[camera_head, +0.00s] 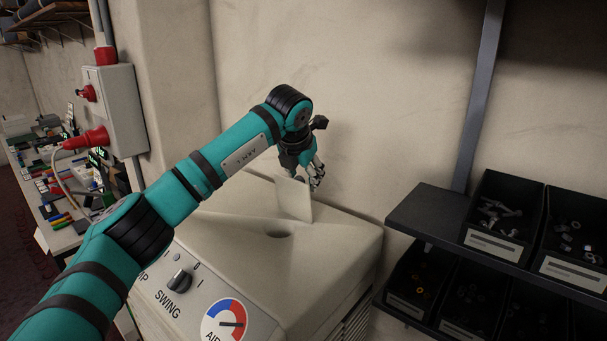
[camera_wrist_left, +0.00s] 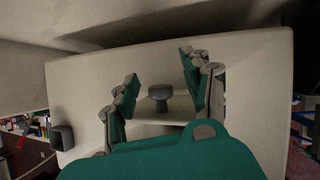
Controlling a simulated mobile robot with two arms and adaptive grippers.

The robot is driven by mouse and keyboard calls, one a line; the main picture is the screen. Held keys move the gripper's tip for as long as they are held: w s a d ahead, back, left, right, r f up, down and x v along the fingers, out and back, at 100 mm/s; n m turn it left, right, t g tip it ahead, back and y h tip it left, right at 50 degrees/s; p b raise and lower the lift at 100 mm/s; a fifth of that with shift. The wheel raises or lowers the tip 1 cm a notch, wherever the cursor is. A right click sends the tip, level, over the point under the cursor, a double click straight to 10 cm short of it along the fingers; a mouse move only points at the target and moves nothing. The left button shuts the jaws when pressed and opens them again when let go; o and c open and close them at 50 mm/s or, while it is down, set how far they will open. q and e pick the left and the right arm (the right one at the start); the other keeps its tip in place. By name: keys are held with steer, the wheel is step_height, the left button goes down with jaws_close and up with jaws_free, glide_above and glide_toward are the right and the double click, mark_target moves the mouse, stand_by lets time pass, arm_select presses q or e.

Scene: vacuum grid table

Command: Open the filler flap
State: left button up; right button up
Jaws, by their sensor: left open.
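The filler flap (camera_head: 293,199) is a pale beige panel standing steeply raised on top of the beige machine (camera_head: 345,236). A dark round filler hole (camera_head: 278,235) lies uncovered in the sunken top in front of it. My left gripper (camera_head: 316,178) is at the flap's upper edge, on its far side, partly hidden by the flap. I cannot tell whether any finger touches the flap. My right gripper is not in view.
The machine's front panel has a SWING switch (camera_head: 179,281) and a red-blue dial (camera_head: 225,322). A plaster wall (camera_head: 385,120) rises close behind. A dark shelf (camera_head: 430,213) with bins of small parts stands right. An electrical box (camera_head: 115,108) and cluttered bench (camera_head: 68,238) are left.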

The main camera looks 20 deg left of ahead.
arm_select(q)
steer(key=shift+a, duration=0.1)
steer(key=v, duration=1.2)
